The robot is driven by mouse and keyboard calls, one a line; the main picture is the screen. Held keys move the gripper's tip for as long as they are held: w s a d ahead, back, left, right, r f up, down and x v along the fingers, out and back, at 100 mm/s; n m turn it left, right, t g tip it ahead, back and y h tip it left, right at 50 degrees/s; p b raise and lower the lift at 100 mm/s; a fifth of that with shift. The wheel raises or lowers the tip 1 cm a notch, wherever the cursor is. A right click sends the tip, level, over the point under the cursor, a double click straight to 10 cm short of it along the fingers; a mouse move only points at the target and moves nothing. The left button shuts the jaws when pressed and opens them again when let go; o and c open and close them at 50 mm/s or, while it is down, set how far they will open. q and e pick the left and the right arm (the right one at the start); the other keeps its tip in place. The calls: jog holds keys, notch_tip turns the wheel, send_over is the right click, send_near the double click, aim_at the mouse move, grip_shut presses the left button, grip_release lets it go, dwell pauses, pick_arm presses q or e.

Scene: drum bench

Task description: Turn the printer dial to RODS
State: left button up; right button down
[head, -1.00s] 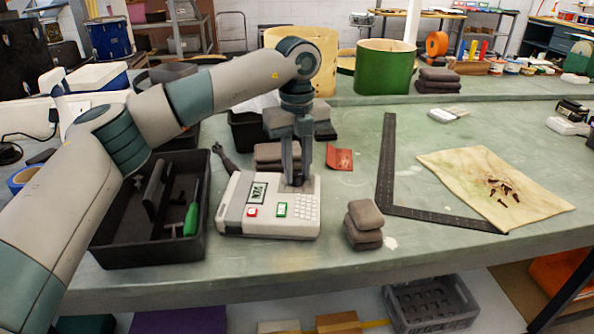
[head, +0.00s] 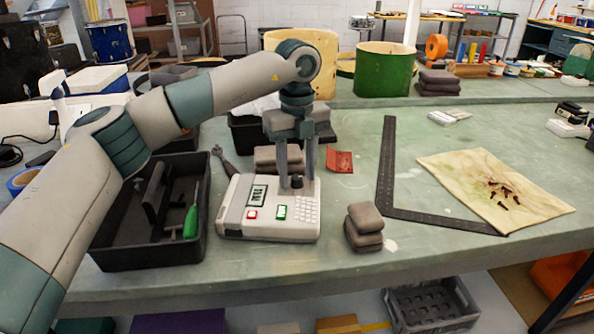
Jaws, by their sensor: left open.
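The label printer (head: 270,226) is a white and grey box on the bench. It has a small screen (head: 259,193), a red button, a green button and a keypad. Its dark round dial (head: 296,181) sits on the top at the back right. The writing on the screen is too small to read surely, and I cannot make out the dial's markings. My left gripper (head: 296,172) points down above the printer. Its fingers are apart, one on each side of the dial, with a gap around it. My right gripper is not in view.
A black tray (head: 110,256) with a green-handled tool stands left of the printer. Stacked dark pads (head: 364,228) lie at its right and more behind it. A black steel square (head: 385,180) and a cloth with dark screws (head: 460,172) lie farther right.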

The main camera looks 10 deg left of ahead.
aim_at(297, 177)
pick_arm(q)
jog(key=shift+r, duration=0.15)
notch_tip(297, 177, up, 17)
dwell(0.5)
